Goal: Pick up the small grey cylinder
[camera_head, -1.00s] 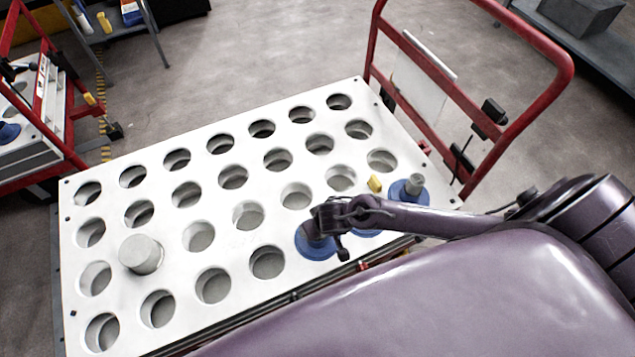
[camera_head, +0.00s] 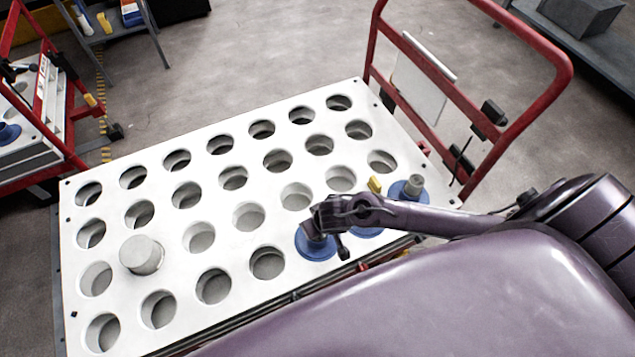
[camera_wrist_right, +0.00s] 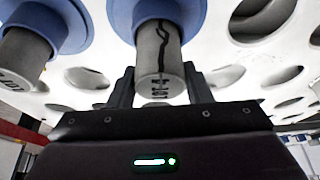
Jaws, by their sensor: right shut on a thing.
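A small grey cylinder (camera_wrist_right: 158,62) with a dark curved line and printed marks stands on a round blue base. In the right wrist view it is between the two fingers of my right gripper (camera_wrist_right: 159,88), which is shut on it. In the head view my right gripper (camera_head: 320,222) is over the blue base (camera_head: 316,248) at the front edge of the white board and mostly hides the cylinder. Another small grey cylinder (camera_head: 413,182) on a blue base stands at the board's right corner. My left gripper is not in view.
The white board (camera_head: 120,222) has rows of round holes. A wider grey cylinder (camera_head: 141,254) stands at its left. A third blue base (camera_head: 366,232) is partly hidden by my arm, near a small yellow piece (camera_head: 374,184). A red cart handle (camera_head: 556,95) rises on the right.

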